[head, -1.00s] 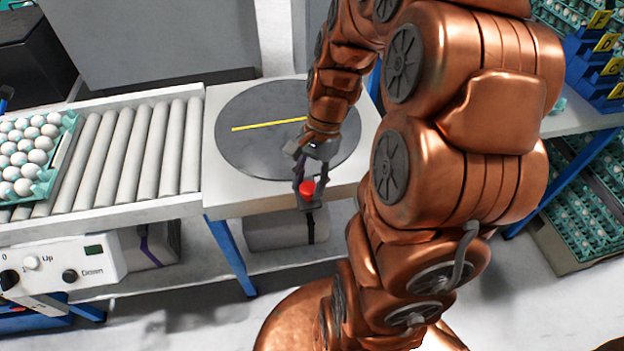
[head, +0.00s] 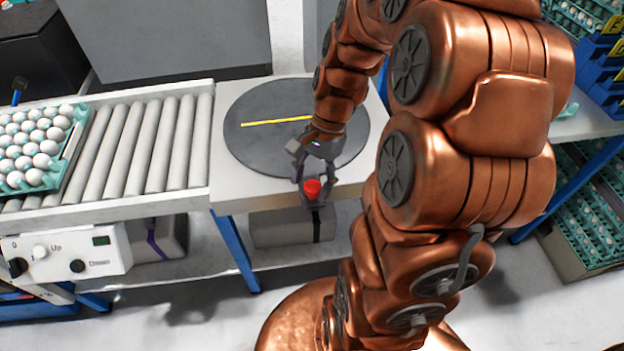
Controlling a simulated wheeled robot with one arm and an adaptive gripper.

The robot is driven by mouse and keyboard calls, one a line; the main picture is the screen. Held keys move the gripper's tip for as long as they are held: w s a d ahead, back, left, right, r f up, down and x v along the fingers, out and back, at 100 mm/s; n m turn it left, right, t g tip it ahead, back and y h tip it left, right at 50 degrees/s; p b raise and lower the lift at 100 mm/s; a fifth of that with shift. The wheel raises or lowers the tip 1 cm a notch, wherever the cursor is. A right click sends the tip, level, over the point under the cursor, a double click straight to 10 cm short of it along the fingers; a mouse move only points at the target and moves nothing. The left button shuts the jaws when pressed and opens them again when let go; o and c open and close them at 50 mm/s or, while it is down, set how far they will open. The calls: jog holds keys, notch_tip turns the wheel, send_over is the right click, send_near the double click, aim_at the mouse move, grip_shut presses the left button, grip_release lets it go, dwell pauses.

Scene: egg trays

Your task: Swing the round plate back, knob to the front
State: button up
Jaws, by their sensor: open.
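The round plate (head: 262,152) is a dark grey disc on a white table (head: 226,188), with a yellow stripe (head: 275,121) across it. The red knob (head: 312,187) is at the front edge of the plate, towards me. My gripper (head: 316,190) points down at the front of the plate, with its open fingers around the knob. Whether the fingers touch the knob cannot be told. My copper arm hides the right part of the plate and the stripe's right end.
A roller conveyor (head: 140,140) joins the table on the left, with an egg tray (head: 72,150) on it. A control box (head: 68,254) with Up and Down knobs is below. Blue racks (head: 600,60) and more egg trays (head: 590,210) stand at the right.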

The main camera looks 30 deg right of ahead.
jog(key=shift+r, duration=0.15)
jog(key=v, duration=1.1)
jog(key=shift+r, duration=0.35)
jog(key=shift+d, duration=0.1)
jog(key=s+a+f+n+g+h, duration=0.1)
jog(key=s+a+f+n+h, duration=0.15)
jog(key=s+a+n, duration=0.45)
jog(key=s+a+f+n+h, duration=0.25)
jog(key=s+a+n, duration=0.25)
jog(key=s+n, duration=0.3)
notch_tip(320, 180, up, 13)
jog(key=m+p, duration=0.1)
jog(key=p, duration=1.1)
jog(key=shift+s+f+t+y+p, duration=0.2)
jog(key=shift+s+t+y+p, duration=0.1)
jog(key=shift+s+t, duration=0.1)
jog(key=shift+d, duration=0.1)
